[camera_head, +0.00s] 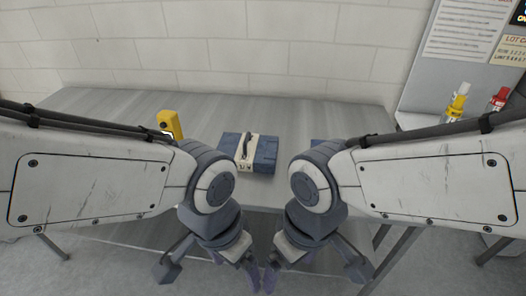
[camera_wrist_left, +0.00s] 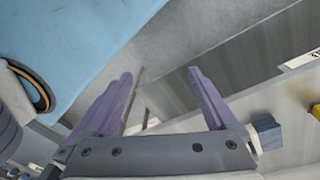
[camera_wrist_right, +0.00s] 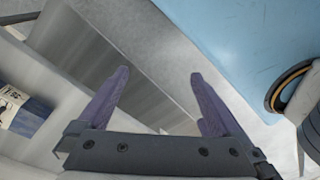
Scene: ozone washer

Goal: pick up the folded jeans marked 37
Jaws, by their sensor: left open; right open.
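A folded blue jeans bundle (camera_head: 265,155) with a cream band lies on the grey table in the head view. The dark marks on its band are too small to read. A second blue item (camera_head: 318,143) shows beside it, mostly hidden behind my right arm. In the right wrist view a blue bundle (camera_wrist_right: 29,123) with a printed pale label sits at the left edge. My left gripper (camera_head: 208,272) and right gripper (camera_head: 315,272) are open and empty, in front of the table's near edge, apart from the jeans. Their spread fingers also show in the left wrist view (camera_wrist_left: 160,73) and right wrist view (camera_wrist_right: 159,72).
The grey table (camera_head: 290,112) stands against a white block wall. A yellow device (camera_head: 169,125) stands on its left part. A yellow-topped bottle (camera_head: 457,102) and a red-topped bottle (camera_head: 498,100) stand at the right. The table's back strip is clear.

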